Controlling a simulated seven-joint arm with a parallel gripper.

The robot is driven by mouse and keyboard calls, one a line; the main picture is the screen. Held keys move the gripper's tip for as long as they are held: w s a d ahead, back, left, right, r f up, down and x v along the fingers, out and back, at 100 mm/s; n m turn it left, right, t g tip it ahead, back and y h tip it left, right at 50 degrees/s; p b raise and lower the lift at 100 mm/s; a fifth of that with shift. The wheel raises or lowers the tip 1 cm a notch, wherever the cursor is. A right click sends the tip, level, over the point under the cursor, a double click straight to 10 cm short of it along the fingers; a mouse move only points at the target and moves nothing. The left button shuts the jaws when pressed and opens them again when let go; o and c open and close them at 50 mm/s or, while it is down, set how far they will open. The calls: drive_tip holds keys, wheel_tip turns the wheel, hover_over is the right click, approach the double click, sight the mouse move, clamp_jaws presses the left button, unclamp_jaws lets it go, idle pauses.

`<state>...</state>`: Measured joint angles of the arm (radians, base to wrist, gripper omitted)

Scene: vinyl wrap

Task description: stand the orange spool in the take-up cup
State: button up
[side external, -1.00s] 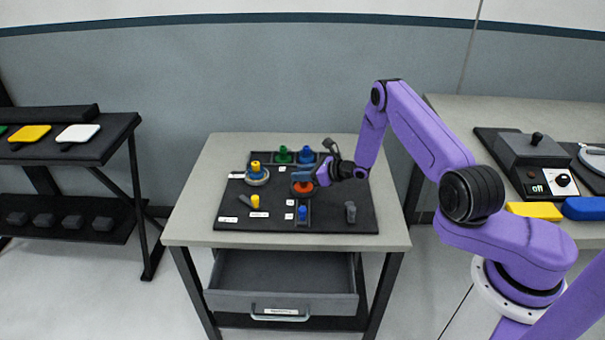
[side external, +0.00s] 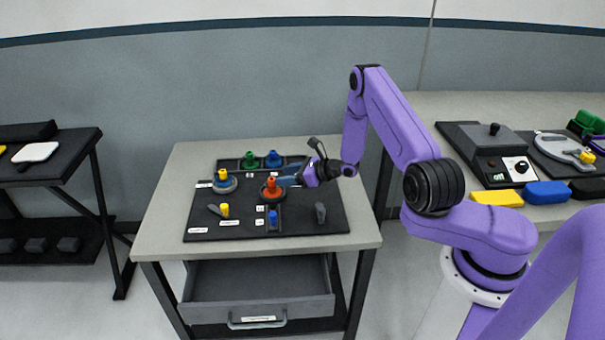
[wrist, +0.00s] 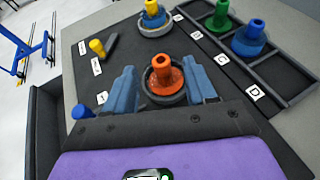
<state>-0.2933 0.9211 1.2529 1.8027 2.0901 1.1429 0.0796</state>
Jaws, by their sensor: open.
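The orange spool (side external: 271,189) stands upright, flange down, in a grey round cup on the black board. In the wrist view the spool (wrist: 163,75) shows its hollow top, and the grey rim of its cup (wrist: 152,97) shows around the flange. My gripper (side external: 287,180) is open and empty, just right of the spool. In the wrist view its two blue-grey fingers (wrist: 160,82) stand apart, one at each side of the spool in the picture. I cannot tell which cup is labelled take-up.
Another grey cup (wrist: 154,31) holds a blue spool with a yellow top. Green (wrist: 220,16) and blue (wrist: 250,37) spools stand in a lettered tray behind. A yellow peg (side external: 225,211), a small blue piece (side external: 273,217) and a dark grey post (side external: 320,213) are nearer. The drawer (side external: 258,300) is open.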

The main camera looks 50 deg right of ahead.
drive_tip(key=v, duration=0.6)
drive_tip(key=a+r+n+g+y, duration=0.3)
drive_tip(key=a+r+n, duration=0.15)
drive_tip(key=a, duration=0.25)
drive_tip(key=a+r+n+g+y, duration=0.35)
drive_tip(key=a+n, duration=0.25)
drive_tip(key=a, duration=0.2)
drive_tip(key=s+a+r+n+g, duration=0.5)
drive_tip(key=s+a+n+g, duration=0.3)
drive_tip(key=s+a+n, duration=0.15)
drive_tip(key=s+r+n+g+h, duration=0.35)
drive_tip(key=s+n+h, duration=0.25)
drive_tip(key=s+n, duration=0.65)
drive_tip(key=s+d+r+n+t+h, duration=0.2)
drive_tip(key=s+d+n, duration=0.2)
drive_tip(key=s+n, duration=0.1)
drive_tip(key=s+d+r+n+t+h, duration=0.1)
drive_tip(key=s+d+n+t+h, duration=0.2)
drive_tip(key=s+n, duration=0.3)
drive_tip(key=shift+s+d+r+t, duration=0.35)
drive_tip(key=shift+s+d, duration=0.35)
drive_tip(key=shift+s, duration=0.45)
drive_tip(key=shift+n, duration=0.25)
